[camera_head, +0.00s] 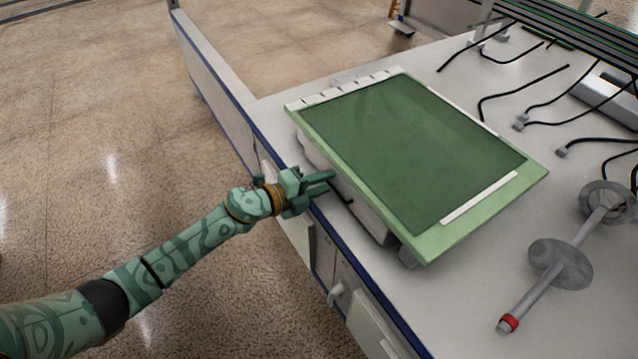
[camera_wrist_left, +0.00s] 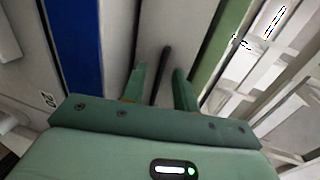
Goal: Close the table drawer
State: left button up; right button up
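The white table (camera_head: 275,105) has a blue edge, with drawer and cabinet fronts (camera_head: 298,228) on its side below. A knob-like grey fitting (camera_head: 336,294) and a pale panel (camera_head: 372,325) show lower on that side. I cannot tell which front is the table drawer or how far out it stands. My left gripper (camera_head: 330,182) is over the table's blue edge, beside the green-topped device. In the left wrist view its fingers (camera_wrist_left: 161,82) are apart, with a thin dark bar (camera_wrist_left: 164,68) showing between them; contact is unclear. My right gripper is out of view.
The large device with a dark green top (camera_head: 425,150) lies on the table close by my left gripper. Black cables (camera_head: 530,85) and a grey rod with discs (camera_head: 560,264) lie to the right. The speckled floor (camera_head: 110,150) at left is clear.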

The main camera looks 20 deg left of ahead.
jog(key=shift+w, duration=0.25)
